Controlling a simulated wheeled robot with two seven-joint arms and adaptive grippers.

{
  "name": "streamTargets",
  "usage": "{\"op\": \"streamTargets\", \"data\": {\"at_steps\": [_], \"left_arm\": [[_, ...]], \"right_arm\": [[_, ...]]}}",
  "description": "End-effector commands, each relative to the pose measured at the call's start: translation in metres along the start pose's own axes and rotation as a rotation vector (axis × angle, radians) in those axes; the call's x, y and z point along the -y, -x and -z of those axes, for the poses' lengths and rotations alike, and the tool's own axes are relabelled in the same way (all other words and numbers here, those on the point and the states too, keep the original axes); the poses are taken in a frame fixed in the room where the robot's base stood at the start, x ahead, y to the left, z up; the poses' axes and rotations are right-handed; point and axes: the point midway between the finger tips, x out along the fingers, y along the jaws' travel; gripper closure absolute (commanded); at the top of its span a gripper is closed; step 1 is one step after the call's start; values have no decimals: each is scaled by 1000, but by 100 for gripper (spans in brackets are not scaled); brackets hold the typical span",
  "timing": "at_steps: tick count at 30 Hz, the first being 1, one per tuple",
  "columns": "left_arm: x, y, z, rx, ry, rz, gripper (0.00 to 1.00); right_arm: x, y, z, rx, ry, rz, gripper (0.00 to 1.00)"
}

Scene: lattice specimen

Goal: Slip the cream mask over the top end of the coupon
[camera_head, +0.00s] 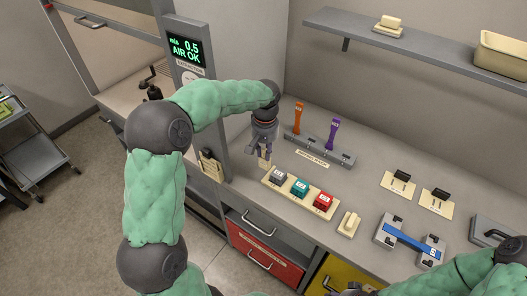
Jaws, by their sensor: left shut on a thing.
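My left gripper (264,153) points down above the left part of the bench, near the cream tray's left end. It is shut on a small cream piece (265,163), which looks like the cream mask and is partly hidden by the fingers. A blue strip (411,239) lies across a grey fixture at the right, held at both ends. An orange piece (298,118) and a purple piece (333,134) stand upright in a grey rack (318,149). I cannot tell for sure which piece is the coupon. My right gripper is out of view.
The cream tray (270,184) holds grey (278,175), teal (299,187) and red (323,200) blocks. A cream block (349,224) lies beside it. Two cream plates with black clips (400,182) stand at the right. A shelf (430,48) overhangs the bench's back.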

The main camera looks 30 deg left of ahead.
Motion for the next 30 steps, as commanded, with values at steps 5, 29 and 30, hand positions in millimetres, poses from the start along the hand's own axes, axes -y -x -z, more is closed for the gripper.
{"op": "streamTargets", "data": {"at_steps": [5,29,30], "left_arm": [[1,-10,21,4,6,0,93],[4,-89,132,1,5,0,93],[4,-90,133,1,5,0,93]], "right_arm": [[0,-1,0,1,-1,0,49],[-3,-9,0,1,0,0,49],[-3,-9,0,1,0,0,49]]}}
